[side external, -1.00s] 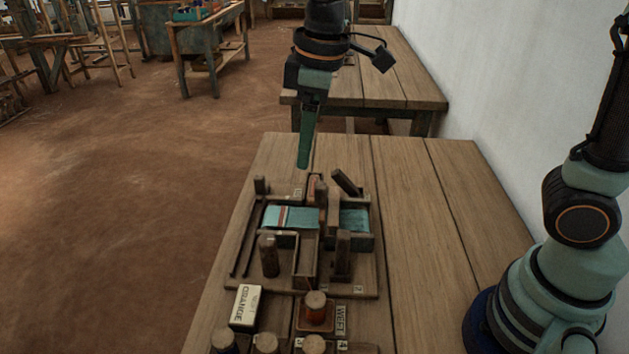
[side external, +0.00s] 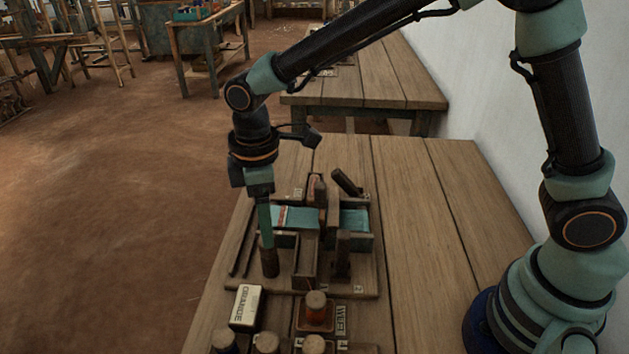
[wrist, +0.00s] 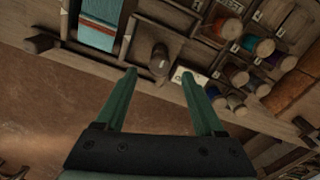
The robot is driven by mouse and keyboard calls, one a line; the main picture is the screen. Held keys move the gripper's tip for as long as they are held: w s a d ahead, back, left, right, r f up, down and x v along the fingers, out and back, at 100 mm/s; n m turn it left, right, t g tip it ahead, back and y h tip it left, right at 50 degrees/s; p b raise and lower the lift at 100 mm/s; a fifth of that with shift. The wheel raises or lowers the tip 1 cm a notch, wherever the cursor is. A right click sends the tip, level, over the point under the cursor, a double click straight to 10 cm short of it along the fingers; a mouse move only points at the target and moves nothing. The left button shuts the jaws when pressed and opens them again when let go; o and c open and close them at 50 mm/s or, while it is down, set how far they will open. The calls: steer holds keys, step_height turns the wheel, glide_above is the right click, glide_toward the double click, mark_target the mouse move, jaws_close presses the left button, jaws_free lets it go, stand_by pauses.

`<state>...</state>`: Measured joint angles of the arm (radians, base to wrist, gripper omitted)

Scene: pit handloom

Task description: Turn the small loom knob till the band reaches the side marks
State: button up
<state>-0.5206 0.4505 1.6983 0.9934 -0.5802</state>
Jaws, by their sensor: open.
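The small loom (side external: 358,282) sits on the wooden table. Its teal cloth (side external: 296,218) carries a pale and reddish band (side external: 283,215) near the left end; the cloth also shows at top left in the wrist view (wrist: 98,34). A dark wooden knob (side external: 269,264) stands upright at the loom's front left. My gripper (side external: 265,240) points down at the knob's top. In the wrist view my open, empty gripper (wrist: 158,72) has the knob (wrist: 159,58) between and just beyond its fingertips. I cannot tell whether they touch it.
A white box labelled ORANGE (side external: 246,307) lies just in front of the knob. A spool on a small tray (side external: 316,307) and several more spools stand nearer the front. Loom posts (side external: 342,255) rise right of the knob. The table's right side is clear.

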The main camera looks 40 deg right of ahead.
steer(key=shift+f, duration=1.8)
jaws_close()
steer(key=shift+m, duration=0.3)
steer(key=m, duration=0.3)
steer(key=shift+r+m, duration=0.1)
steer(key=shift+m, duration=1.8)
